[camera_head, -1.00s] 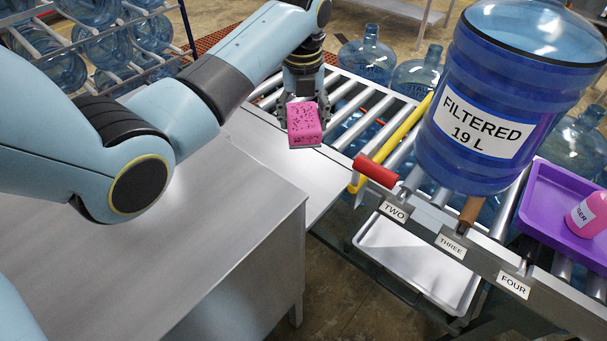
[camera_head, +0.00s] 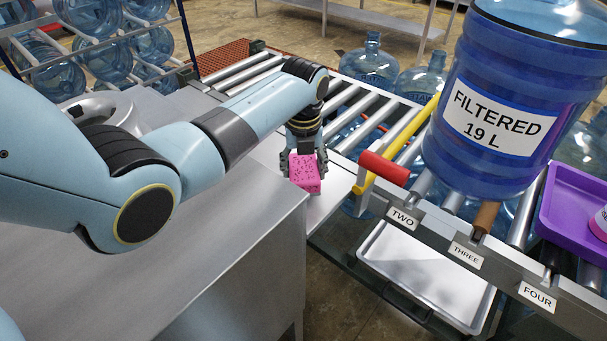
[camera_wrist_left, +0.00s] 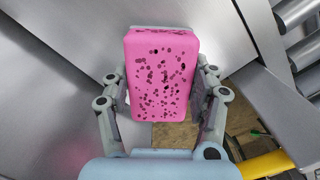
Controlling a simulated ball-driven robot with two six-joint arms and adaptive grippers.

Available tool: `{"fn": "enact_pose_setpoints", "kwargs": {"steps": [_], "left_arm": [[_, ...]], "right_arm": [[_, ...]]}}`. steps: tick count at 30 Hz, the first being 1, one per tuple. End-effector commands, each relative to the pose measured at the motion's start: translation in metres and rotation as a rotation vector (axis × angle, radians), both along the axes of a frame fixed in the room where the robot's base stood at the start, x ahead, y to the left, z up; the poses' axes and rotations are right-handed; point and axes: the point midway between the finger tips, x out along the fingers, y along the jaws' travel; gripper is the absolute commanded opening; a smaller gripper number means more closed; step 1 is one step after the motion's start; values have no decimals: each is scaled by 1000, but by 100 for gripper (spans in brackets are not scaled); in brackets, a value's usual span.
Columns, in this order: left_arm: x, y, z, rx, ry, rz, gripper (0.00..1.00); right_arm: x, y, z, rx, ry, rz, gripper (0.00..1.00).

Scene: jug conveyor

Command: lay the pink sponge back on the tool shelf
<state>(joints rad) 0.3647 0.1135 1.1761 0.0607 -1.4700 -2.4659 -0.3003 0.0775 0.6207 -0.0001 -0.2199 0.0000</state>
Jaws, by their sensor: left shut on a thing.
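The pink sponge (camera_head: 306,176), a block with dark pores, is held between the fingers of my left gripper (camera_head: 303,163). In the left wrist view the sponge (camera_wrist_left: 162,75) sits upright in the picture, with a finger on each side. A narrow grey metal ledge (camera_head: 328,207), which may be the tool shelf, lies under and beside it, between the counter and the conveyor. I cannot tell whether the sponge touches the ledge. My right gripper is not in view.

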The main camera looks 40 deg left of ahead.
Motion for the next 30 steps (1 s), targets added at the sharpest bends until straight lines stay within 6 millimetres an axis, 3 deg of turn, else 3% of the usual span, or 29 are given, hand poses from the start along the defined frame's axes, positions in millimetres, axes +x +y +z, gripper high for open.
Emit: {"fn": "enact_pose_setpoints", "kwargs": {"steps": [4,15,16,21,30], "left_arm": [[0,0,-20,-1,1,0,29],[0,0,-25,0,-1,0,29],[0,0,-25,0,-1,0,61],[0,0,-24,0,-1,0,83],[0,0,-22,1,-1,0,83]], "right_arm": [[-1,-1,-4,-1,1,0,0],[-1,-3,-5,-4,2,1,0],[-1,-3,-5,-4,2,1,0],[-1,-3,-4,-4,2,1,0],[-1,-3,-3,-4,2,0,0]]}}
